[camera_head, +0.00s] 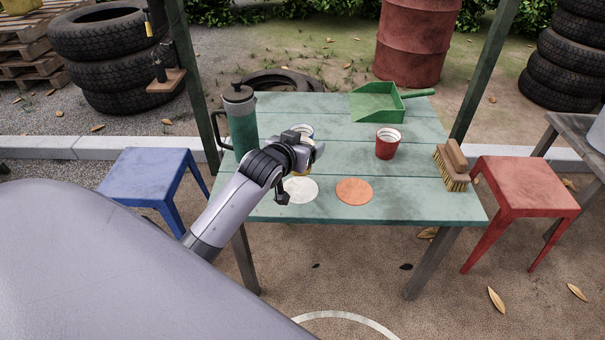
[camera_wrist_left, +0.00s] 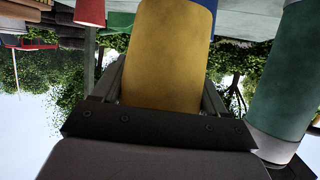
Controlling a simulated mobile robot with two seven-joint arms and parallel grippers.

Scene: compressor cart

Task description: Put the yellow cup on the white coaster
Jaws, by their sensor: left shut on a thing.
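The yellow cup (camera_wrist_left: 172,55) fills the middle of the left wrist view, between the two fingers of my left gripper. In the head view my left gripper (camera_head: 301,170) is shut on the cup, over the far edge of the white coaster (camera_head: 303,190). The gripper hides most of the cup there; only a sliver of yellow shows. I cannot tell whether the cup touches the coaster or hangs above it. The white coaster lies flat on the green table, partly covered by the gripper. My right gripper is not in view.
An orange coaster (camera_head: 354,191) lies right of the white one. A green flask (camera_head: 242,128) stands close on the left, and a blue cup (camera_head: 306,130) just behind my gripper. A red cup (camera_head: 387,145), a brush (camera_head: 453,168) and a green dustpan (camera_head: 376,104) are farther off.

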